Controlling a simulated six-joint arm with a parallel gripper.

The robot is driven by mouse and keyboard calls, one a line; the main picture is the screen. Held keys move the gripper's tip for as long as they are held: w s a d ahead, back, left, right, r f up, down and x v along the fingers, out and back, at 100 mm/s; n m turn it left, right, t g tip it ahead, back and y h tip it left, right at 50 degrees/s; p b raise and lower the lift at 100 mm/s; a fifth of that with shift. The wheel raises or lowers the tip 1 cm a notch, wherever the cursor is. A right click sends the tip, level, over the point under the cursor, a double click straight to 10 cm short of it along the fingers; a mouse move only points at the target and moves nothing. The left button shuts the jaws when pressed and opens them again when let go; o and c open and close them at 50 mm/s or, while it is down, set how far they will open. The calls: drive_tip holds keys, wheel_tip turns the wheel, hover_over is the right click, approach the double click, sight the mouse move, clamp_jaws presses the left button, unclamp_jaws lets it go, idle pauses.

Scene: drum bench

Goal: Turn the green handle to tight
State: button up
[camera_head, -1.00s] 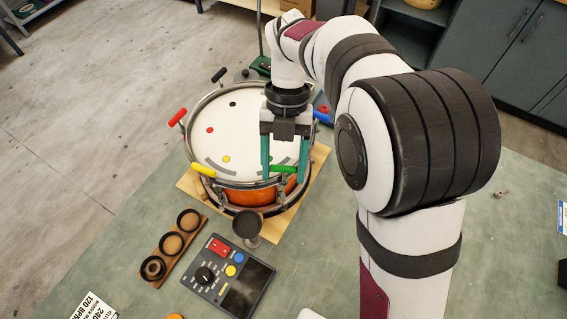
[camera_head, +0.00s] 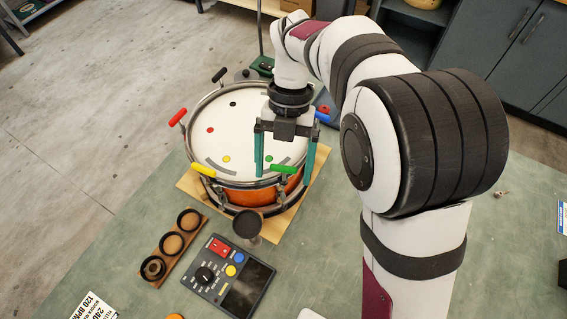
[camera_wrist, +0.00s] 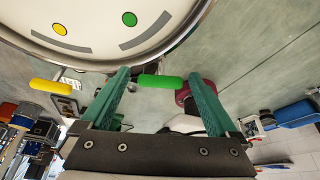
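The green handle (camera_head: 284,170) sticks out at the near right rim of the drum (camera_head: 250,195). It also shows in the wrist view (camera_wrist: 160,82), lying crosswise. My gripper (camera_head: 282,179) has teal fingers and is open. One finger is on each side of the green handle, with visible gaps in the wrist view (camera_wrist: 159,74). A green dot (camera_wrist: 129,19) and a grey arc (camera_wrist: 145,37) are on the white drumhead near this handle. I cannot read any tight mark.
Yellow (camera_head: 203,171), red (camera_head: 177,117), black (camera_head: 219,75) and blue (camera_head: 322,117) handles stand around the rim.

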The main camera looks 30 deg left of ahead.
drive_tip(key=v, duration=1.2)
drive_tip(key=shift+c, duration=0.3)
